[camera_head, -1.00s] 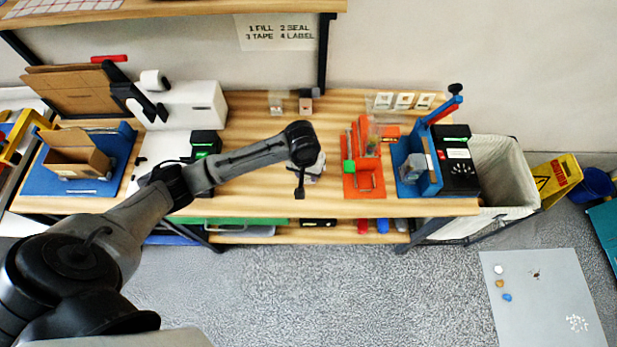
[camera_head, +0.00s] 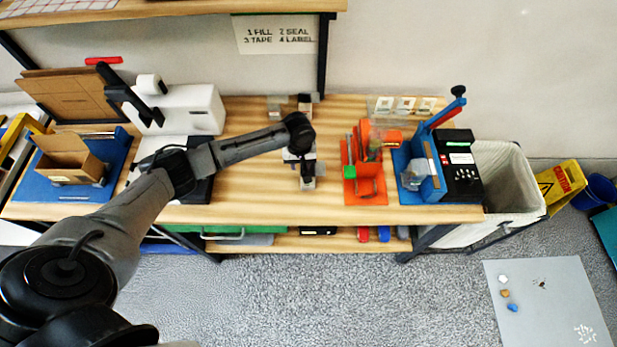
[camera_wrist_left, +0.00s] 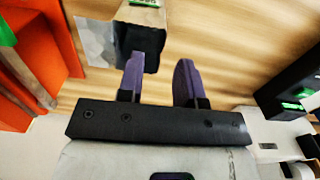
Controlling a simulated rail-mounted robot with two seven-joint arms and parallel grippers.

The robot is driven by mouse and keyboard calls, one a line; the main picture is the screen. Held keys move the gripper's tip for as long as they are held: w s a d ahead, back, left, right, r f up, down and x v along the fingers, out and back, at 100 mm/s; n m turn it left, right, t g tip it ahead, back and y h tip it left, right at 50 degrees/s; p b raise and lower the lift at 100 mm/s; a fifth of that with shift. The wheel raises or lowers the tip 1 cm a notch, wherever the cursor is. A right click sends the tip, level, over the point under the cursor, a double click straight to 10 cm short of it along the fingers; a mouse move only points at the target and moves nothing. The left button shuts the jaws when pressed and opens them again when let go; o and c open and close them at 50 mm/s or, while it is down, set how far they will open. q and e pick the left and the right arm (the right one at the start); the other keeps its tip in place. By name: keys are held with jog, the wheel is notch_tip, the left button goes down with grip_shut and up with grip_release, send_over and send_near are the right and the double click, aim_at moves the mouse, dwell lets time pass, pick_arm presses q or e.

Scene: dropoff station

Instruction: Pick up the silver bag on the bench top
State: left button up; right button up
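A small silver bag (camera_wrist_left: 97,40) with a dark side and a green mark shows at the top of the left wrist view, over the wood bench top. My left gripper (camera_wrist_left: 160,62) is open, with two purple fingers apart. The left finger in that view overlaps the bag's dark side; the other finger is clear of it to the right. I cannot tell whether they touch. In the head view my left gripper (camera_head: 302,160) is over the middle of the bench top (camera_head: 250,185), and a small grey piece (camera_head: 307,184), likely the bag, shows at its lower end. My right gripper is not in view.
An orange tool holder (camera_head: 365,185) stands just right of my left gripper. Beyond it is a blue press (camera_head: 430,175) with another silvery item, then a black device (camera_head: 459,165). A white machine (camera_head: 195,108) and a cardboard box (camera_head: 72,160) are on the left.

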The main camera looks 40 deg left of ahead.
pick_arm(q)
jog(key=shift+f, duration=2.75)
grip_shut()
